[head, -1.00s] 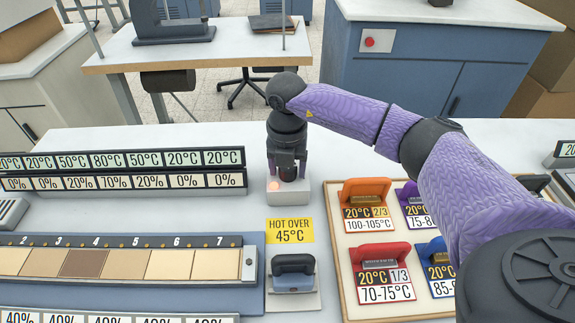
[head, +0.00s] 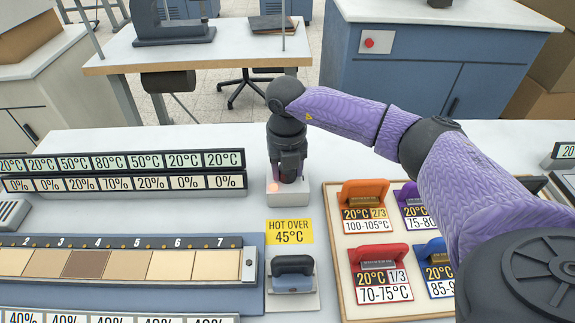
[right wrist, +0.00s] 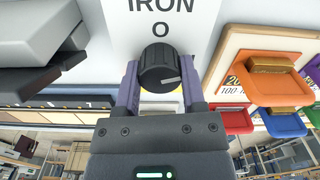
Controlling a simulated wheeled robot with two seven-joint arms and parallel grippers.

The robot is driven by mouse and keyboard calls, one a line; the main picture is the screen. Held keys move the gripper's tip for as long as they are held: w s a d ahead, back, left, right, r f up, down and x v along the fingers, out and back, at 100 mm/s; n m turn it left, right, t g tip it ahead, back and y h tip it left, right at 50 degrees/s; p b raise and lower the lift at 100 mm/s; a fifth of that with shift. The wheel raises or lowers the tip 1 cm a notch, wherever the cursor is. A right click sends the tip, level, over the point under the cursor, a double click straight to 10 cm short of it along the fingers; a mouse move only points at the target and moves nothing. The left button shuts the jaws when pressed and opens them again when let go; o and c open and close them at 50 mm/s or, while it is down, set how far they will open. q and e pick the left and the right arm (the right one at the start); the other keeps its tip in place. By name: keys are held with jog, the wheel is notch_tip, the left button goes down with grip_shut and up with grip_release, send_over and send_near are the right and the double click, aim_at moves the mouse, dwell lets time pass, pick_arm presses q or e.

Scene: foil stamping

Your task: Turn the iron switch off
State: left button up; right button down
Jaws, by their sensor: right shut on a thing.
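The iron switch is a black round knob (right wrist: 160,68) on a light panel marked "IRON" with an "O" above the knob in the right wrist view. Its white pointer line lies toward the right of the picture, not at the "O". My right gripper (right wrist: 160,92) is shut on the knob, one purple finger on each side. In the head view, my right gripper (head: 288,172) points down onto the pale switch box (head: 300,188), hiding the knob. A small orange lamp (head: 273,184) glows on the box. My left gripper is not in view.
An iron (head: 293,274) with a dark handle stands below the yellow "HOT OVER 45°C" sign (head: 289,231). A wooden tray (head: 337,250) with several coloured, labelled stamps lies to the right. Label rows (head: 120,164) and a swatch strip (head: 120,264) fill the left.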

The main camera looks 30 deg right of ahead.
jog(key=n, duration=0.6)
jog(key=shift+n+p, duration=0.3)
jog(key=n, duration=0.4)
jog(key=shift+n, duration=1.8)
jog(key=shift+c, duration=0.9)
grip_release()
